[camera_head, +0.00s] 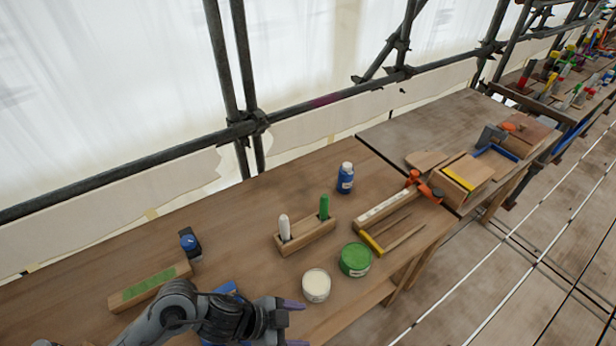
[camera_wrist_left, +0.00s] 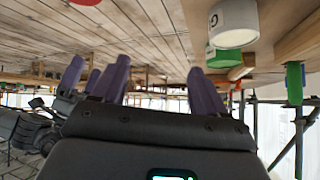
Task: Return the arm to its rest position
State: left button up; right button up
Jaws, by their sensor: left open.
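My left gripper (camera_head: 298,324) is at the bottom edge of the head view, with its arm coming in from the lower left. Its purple fingers are apart with nothing between them. In the left wrist view, which looks upside down, its fingers (camera_wrist_left: 160,70) also stand apart and empty. Grey arm parts (camera_wrist_left: 25,128) and more purple pieces show at the left of that view, probably my right arm; its jaw state is unclear. The head view does not show my right gripper.
A white jar (camera_head: 316,285) stands close above the left gripper, with a green jar (camera_head: 355,259) to its right. A wooden holder (camera_head: 304,237) bears a white and a green marker. A blue bottle (camera_head: 345,177) stands behind. A wooden block (camera_head: 150,287) lies left, near the arm.

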pick_arm(q)
jog(key=a+n+t+y, duration=0.2)
jog(key=a, duration=0.2)
jog(key=a+f+n+t+y, duration=0.1)
jog(key=a+n+t, duration=0.1)
jog(key=a, duration=0.1)
jog(key=a+f+n+t+y, duration=0.1)
jog(key=a+n+t+y, duration=0.1)
jog(key=a, duration=0.2)
jog(key=shift+a+y, duration=0.3)
jog(key=shift+a, duration=0.05)
jog(key=s+a+f+n+g+y, duration=0.2)
jog(key=s+a+n+g+y, duration=0.4)
jog(key=s+a, duration=0.9)
jog(key=d+n+t+h, duration=0.2)
jog(key=d+n+h, duration=0.1)
jog(key=d, duration=0.5)
notch_tip(320, 180, up, 27)
jog(key=p, duration=2.7)
jog(key=shift+w+a+r+p, duration=0.15)
jog(key=shift+w+p, duration=0.25)
jog(key=shift+o, duration=0.4)
